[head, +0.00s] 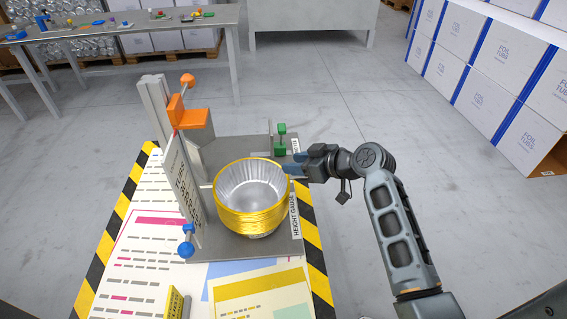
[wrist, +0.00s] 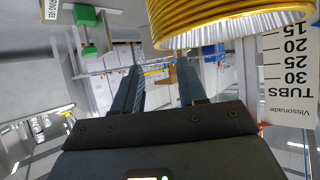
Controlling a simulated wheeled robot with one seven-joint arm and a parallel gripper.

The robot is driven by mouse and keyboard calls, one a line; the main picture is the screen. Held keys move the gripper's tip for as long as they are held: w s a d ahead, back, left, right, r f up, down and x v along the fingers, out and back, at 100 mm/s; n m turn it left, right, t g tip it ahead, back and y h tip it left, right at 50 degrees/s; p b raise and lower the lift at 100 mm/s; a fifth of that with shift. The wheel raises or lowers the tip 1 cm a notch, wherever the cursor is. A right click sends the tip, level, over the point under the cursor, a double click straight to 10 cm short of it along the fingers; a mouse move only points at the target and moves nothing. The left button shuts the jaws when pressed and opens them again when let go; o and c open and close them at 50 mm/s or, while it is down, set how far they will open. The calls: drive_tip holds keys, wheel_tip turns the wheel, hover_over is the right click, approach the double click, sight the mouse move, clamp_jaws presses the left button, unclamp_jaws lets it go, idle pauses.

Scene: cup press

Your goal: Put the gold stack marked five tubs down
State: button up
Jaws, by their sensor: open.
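The gold stack of foil tubs (head: 252,216) stands upright on the grey base of the height gauge (head: 213,246), its silver inside facing up. Its gold ribbed rims also show at the top of the wrist view (wrist: 225,18). I cannot read any mark on the stack. My gripper (head: 294,164) is at the right rear of the stack. Its two blue fingers (wrist: 163,88) are apart with nothing between them in the wrist view. In the head view the stack's rim partly overlaps the fingertips, so I cannot tell whether they touch it.
The gauge's upright scale board (head: 183,185) stands left of the stack, with an orange slider (head: 192,117) above and a blue knob (head: 186,247) low in front. A green clamp (head: 281,142) stands behind my gripper. Printed sheets (head: 150,240) cover the striped table; cartons (head: 490,70) are at right.

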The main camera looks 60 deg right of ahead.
drive_tip(key=shift+v, duration=2.4)
drive_tip(key=s+a+f+m+h, duration=0.1)
drive_tip(key=s+a+f, duration=0.2)
drive_tip(key=s+a, duration=0.3)
drive_tip(key=s+a+f+h, duration=0.1)
drive_tip(key=s+a+f, duration=0.15)
drive_tip(key=a, duration=0.55)
drive_tip(key=s+a+r+n+t+y, duration=0.1)
drive_tip(key=s+a+r+t+y, duration=0.1)
drive_tip(key=s+a+r, duration=1.1)
drive_tip(key=shift+s+n+t+y, duration=0.3)
drive_tip(key=shift+s+n+t, duration=0.1)
drive_tip(key=shift+s, duration=0.4)
